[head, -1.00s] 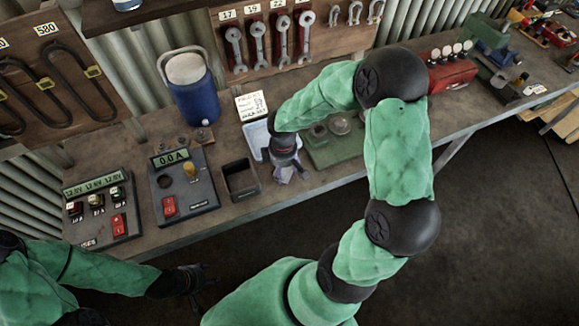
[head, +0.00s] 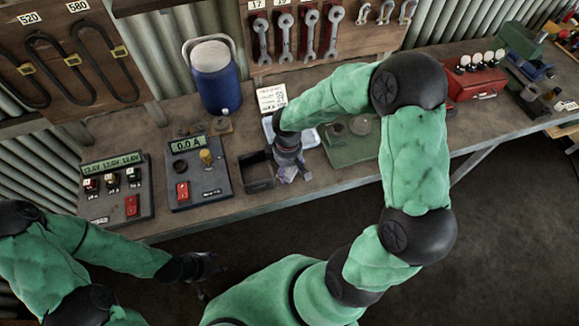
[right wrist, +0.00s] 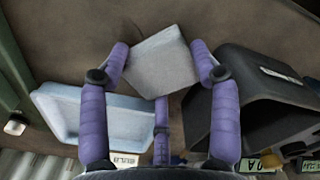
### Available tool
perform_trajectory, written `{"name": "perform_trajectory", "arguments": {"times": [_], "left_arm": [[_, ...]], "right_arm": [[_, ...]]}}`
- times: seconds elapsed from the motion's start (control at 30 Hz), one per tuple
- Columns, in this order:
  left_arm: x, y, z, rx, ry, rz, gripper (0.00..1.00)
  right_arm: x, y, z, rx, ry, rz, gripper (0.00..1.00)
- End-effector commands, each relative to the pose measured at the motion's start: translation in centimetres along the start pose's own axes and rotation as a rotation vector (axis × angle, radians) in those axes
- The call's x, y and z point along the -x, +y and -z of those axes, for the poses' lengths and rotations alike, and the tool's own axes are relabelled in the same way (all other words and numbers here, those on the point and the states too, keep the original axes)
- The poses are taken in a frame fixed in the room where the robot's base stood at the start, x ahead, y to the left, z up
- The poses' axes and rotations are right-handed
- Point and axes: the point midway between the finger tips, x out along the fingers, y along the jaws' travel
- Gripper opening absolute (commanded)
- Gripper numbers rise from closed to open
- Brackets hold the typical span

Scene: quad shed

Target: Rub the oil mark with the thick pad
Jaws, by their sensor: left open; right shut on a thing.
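The thick pad (right wrist: 162,62) is a pale grey square block. My right gripper (right wrist: 162,62) has its purple fingers shut on it, one at each side. In the head view, my right gripper (head: 290,170) is low over the bench's front part, just right of a small black bin (head: 256,172); the pad is hard to make out there. I cannot tell whether the pad touches the bench. No oil mark can be made out; the pad or gripper may hide it. My left gripper (head: 207,275) is open and empty, in front of the bench edge.
The black bin (right wrist: 252,105) is close beside the fingers. Meter boxes (head: 192,172) stand left of it, a blue jug (head: 215,78) behind. Bare bench lies in front.

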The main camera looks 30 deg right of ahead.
Motion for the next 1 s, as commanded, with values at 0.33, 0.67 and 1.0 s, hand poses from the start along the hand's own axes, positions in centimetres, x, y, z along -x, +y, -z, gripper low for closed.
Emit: {"name": "perform_trajectory", "arguments": {"times": [0.33, 0.67, 1.0], "left_arm": [[1.7, 0.6, -0.1, 0.000, 0.000, 0.000, 0.52], [3.8, 1.3, -0.1, 0.000, 0.000, 0.000, 0.52], [4.5, 1.6, -0.2, 0.000, 0.000, 0.000, 0.52]], "right_arm": [[1.9, -0.3, -0.1, 0.001, -0.004, 0.006, 0.36], [4.8, -0.1, -0.1, 0.000, -0.003, 0.004, 0.36], [5.8, -0.1, -0.1, 0.001, -0.003, 0.004, 0.36]]}}
